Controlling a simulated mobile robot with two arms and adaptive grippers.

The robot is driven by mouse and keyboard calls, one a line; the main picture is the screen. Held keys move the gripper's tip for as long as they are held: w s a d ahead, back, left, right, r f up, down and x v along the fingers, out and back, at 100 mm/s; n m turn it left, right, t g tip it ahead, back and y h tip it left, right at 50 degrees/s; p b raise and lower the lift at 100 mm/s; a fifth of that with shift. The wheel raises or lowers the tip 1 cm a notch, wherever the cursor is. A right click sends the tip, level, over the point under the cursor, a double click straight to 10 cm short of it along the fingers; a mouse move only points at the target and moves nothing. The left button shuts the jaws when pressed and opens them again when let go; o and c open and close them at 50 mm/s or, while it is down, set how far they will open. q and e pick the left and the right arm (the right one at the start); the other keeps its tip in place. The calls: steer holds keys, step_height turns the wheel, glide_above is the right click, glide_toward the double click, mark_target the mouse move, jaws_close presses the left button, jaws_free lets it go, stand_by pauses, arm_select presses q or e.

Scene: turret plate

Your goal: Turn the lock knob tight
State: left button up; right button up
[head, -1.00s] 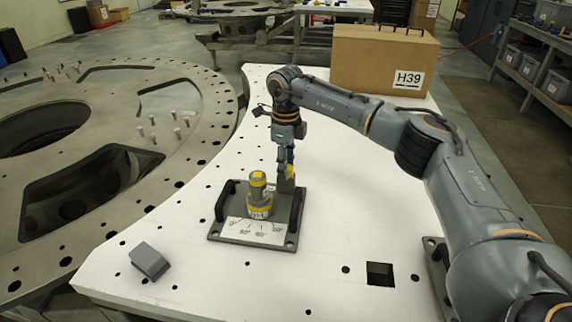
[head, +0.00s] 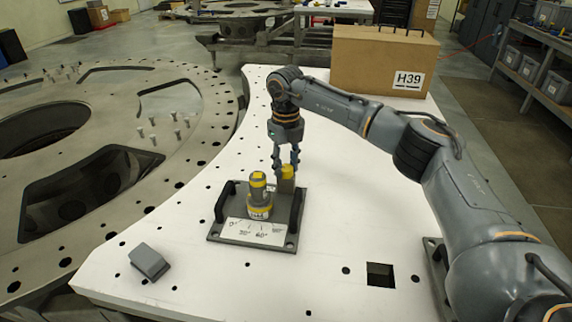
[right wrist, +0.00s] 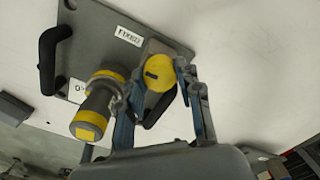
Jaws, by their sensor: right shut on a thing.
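The lock knob (head: 287,174) has a yellow top and stands at the back right of a dark grey turret plate (head: 285,241). In the right wrist view its round yellow cap (right wrist: 158,73) shows a dark mark. My right gripper (head: 286,165) comes down from above, its fingers on either side of the knob. In the right wrist view my right gripper (right wrist: 162,82) is shut on the knob. A grey and yellow turret cylinder (head: 259,197) stands upright beside the knob, to its left. My left gripper is not in view.
The plate has black handles (head: 225,202) at its sides and a white angle scale (head: 254,233) in front. A grey block (head: 149,261) lies at front left. A cardboard box (head: 384,62) marked H39 stands at the back.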

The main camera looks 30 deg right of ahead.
mark_target(286, 167)
stand_by(0.4)
steer(key=o, duration=1.2)
steer(key=shift+c, duration=0.2)
step_height(286, 167, up, 12)
